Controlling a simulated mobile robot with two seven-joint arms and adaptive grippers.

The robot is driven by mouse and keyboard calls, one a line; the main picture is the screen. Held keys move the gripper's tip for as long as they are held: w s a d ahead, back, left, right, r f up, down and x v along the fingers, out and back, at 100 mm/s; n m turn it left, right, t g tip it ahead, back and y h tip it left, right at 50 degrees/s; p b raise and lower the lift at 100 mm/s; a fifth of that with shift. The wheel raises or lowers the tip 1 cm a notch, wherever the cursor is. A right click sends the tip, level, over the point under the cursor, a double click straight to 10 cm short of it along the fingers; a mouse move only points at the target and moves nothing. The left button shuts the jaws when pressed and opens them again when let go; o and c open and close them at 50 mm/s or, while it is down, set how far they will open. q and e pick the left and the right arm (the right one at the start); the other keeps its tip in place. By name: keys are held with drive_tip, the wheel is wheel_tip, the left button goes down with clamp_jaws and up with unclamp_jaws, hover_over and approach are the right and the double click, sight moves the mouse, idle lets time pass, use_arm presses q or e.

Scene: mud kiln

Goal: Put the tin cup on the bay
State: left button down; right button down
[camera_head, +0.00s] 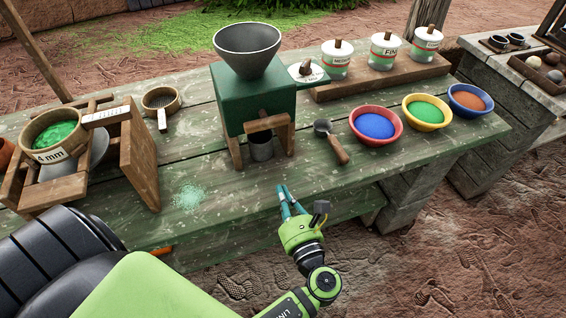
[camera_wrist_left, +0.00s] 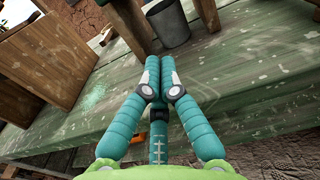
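The tin cup (camera_head: 262,147) is a small grey metal cup. It stands upright under the green grinder (camera_head: 250,95), between the wooden legs, its upper part partly hidden by the wooden spout in the head view. It also shows at the top of the left wrist view (camera_wrist_left: 170,22). My left gripper (camera_head: 284,190) is at the table's front edge, in front of the cup and apart from it. Its teal fingers (camera_wrist_left: 159,66) are together at the tips with nothing between them. I cannot tell which spot is the bay. My right gripper is not in view.
A wooden sieve stand (camera_head: 140,165) is on the left of the green table. A scoop (camera_head: 332,142) and the blue-powder bowl (camera_head: 376,124) lie right of the grinder. Labelled jars (camera_head: 383,52) stand behind. The tabletop before the cup is clear, with spilled green powder (camera_head: 188,196) to its left.

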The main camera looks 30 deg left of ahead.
sight(261, 146)
use_arm(q)
drive_tip(key=b+x, duration=0.3)
drive_tip(key=x, duration=1)
drive_tip(key=shift+a+f, duration=0.1)
drive_tip(key=shift+a, duration=0.1)
drive_tip(key=shift+w+a, duration=0.2)
drive_tip(key=p+x, duration=0.1)
drive_tip(key=x, duration=0.2)
drive_tip(key=shift+w+a, duration=0.25)
drive_tip(key=shift+a, duration=0.15)
